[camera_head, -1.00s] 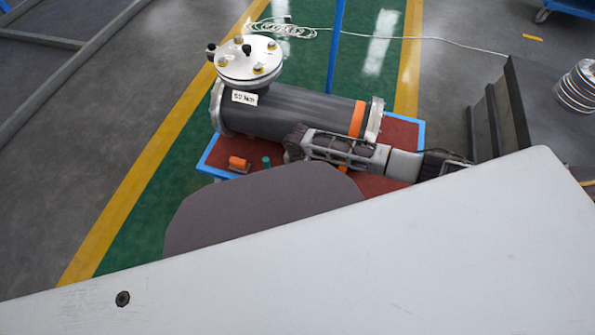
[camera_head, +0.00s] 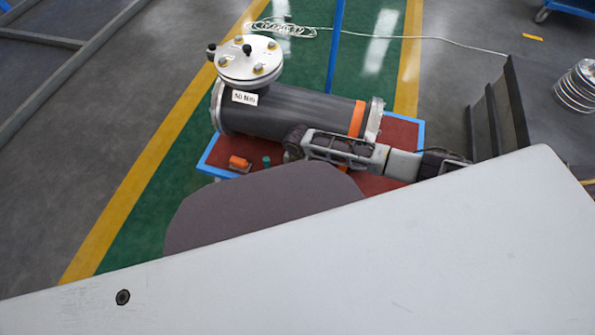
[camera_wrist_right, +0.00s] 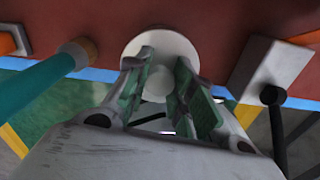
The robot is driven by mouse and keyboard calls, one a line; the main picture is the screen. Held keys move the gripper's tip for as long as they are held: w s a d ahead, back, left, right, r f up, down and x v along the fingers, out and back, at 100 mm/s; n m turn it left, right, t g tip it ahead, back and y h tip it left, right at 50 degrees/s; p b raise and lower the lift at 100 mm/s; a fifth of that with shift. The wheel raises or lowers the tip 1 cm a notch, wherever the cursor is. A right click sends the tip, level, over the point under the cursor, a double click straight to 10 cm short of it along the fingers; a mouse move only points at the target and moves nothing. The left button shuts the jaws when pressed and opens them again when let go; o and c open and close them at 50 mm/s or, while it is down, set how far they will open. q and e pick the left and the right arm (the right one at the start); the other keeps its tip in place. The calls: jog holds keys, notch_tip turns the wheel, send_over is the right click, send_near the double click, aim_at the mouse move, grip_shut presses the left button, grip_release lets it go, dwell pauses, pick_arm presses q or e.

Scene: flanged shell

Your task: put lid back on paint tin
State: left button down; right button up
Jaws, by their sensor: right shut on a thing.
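In the right wrist view my right gripper (camera_wrist_right: 170,95) has its two green-padded fingers closed around a pale round piece. A wide white disc (camera_wrist_right: 180,45) shows just beyond the fingertips, over the red surface. I cannot tell whether the held piece and disc are the lid or part of the tin. In the head view the dark end of my right arm (camera_head: 295,143) is low in front of the dark grey cylinder, and the held piece is hidden there. No paint tin can be clearly made out. My left gripper is not in view.
A dark flanged shell (camera_head: 290,112) with a bolted white top flange (camera_head: 248,62) lies on a red, blue-edged table (camera_head: 402,133). A teal cylinder (camera_wrist_right: 45,82) and a grey block with a black knob (camera_wrist_right: 272,68) flank the gripper. An orange piece (camera_head: 238,162) sits at the left.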

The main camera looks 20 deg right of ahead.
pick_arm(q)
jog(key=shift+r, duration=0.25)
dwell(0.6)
pick_arm(e)
jog(key=o, duration=1.5)
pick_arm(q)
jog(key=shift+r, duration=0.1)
pick_arm(e)
jog(key=shift+r+p, duration=1.2)
jog(key=shift+p, duration=0.35)
jog(key=shift+r+p, duration=1.25)
jog(key=shift+p, duration=0.1)
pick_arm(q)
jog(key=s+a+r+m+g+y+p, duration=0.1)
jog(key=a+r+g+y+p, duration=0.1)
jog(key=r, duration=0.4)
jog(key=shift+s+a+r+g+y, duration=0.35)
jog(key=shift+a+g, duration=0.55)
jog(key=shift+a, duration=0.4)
pick_arm(e)
jog(key=shift+r, duration=1.05)
